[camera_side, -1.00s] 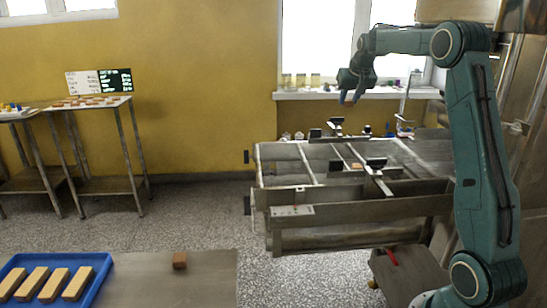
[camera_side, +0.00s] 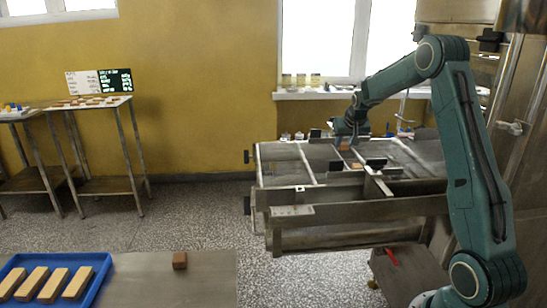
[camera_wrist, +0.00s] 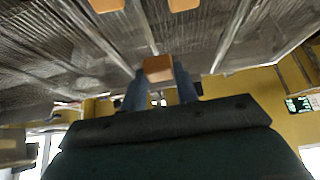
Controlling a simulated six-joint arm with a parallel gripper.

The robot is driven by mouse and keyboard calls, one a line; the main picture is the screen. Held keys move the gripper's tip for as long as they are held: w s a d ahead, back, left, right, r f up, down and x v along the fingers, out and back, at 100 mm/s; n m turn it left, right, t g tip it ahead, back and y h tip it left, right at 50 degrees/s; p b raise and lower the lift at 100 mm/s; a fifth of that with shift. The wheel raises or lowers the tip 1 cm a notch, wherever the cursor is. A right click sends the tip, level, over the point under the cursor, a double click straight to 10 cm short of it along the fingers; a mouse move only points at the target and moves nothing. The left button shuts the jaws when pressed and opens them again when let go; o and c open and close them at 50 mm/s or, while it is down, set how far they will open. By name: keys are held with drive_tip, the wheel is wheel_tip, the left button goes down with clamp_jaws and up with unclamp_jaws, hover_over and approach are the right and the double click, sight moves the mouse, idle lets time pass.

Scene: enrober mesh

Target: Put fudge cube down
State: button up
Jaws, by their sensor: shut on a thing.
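My gripper (camera_wrist: 160,88) is shut on a brown fudge cube (camera_wrist: 158,68), held between its two blue fingers in the wrist view. In the side view my gripper (camera_side: 345,138) is low over the far part of the metal enrober mesh (camera_side: 420,150), with the brown cube (camera_side: 344,147) just below it. I cannot tell whether the held cube touches the mesh. Two more brown pieces, one at the upper left (camera_wrist: 105,4) and one at the upper right (camera_wrist: 183,4), lie on the mesh in the wrist view, cut by the frame edge.
Metal rails and dark blocks (camera_side: 376,163) divide the mesh close to my gripper. Another brown cube (camera_side: 179,260) sits on the front table (camera_side: 200,285). A blue tray (camera_side: 98,280) there holds several tan bars. Side tables stand at the left wall.

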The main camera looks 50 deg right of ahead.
drive_tip(key=shift+f, duration=2.4)
drive_tip(key=shift+f, duration=0.1)
drive_tip(key=o, duration=0.8)
drive_tip(key=shift+c, duration=0.2)
drive_tip(key=shift+s+a+r, duration=0.2)
drive_tip(key=shift+r, duration=0.4)
drive_tip(key=v, duration=1.1)
